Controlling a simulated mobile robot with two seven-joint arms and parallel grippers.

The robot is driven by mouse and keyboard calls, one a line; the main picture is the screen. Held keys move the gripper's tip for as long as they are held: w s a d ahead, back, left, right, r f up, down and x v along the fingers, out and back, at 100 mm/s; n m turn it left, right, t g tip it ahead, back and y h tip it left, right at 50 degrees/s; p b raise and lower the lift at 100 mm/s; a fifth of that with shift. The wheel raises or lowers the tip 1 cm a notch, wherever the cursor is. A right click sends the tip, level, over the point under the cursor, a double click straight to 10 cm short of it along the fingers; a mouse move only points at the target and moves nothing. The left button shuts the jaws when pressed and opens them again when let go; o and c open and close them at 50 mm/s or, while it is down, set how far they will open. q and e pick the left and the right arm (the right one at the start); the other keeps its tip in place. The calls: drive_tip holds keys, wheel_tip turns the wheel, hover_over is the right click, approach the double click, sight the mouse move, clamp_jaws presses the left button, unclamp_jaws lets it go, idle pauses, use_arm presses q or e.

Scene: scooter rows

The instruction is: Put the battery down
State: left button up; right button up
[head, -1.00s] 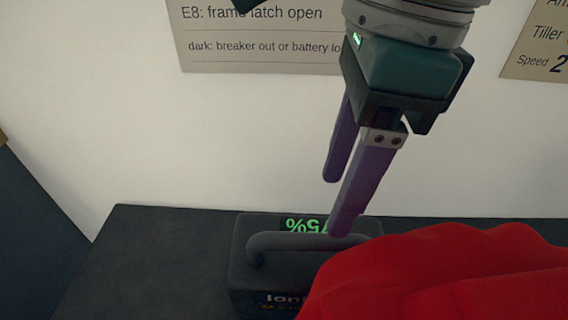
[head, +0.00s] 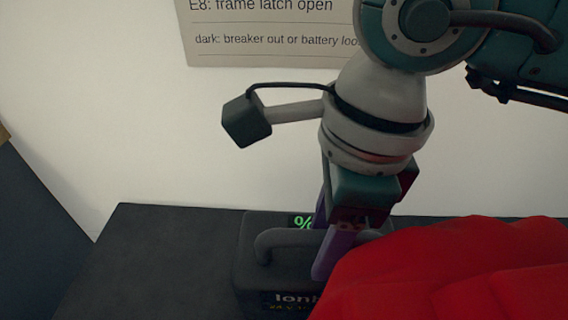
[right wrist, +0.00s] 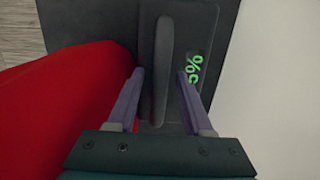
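The battery (head: 262,285) is a dark box with a bar handle (head: 275,240) on top and a green percent display. It stands on a dark surface (head: 120,265) against the wall. My right gripper (head: 328,262) is low over the battery, its purple fingers pointing down around the handle. In the right wrist view the open fingers (right wrist: 160,76) lie on either side of the battery's handle (right wrist: 161,70), with a gap on each side. The green display (right wrist: 195,67) shows beside the right finger. My left gripper is not in view.
A red rounded object (head: 450,275) lies right in front of the battery and hides part of it; it also fills the left of the right wrist view (right wrist: 65,110). The dark surface left of the battery is clear. A pale sign (head: 270,35) is on the wall.

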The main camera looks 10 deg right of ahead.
clamp_jaws()
idle(1.1)
drive_tip(key=shift+r, duration=0.15)
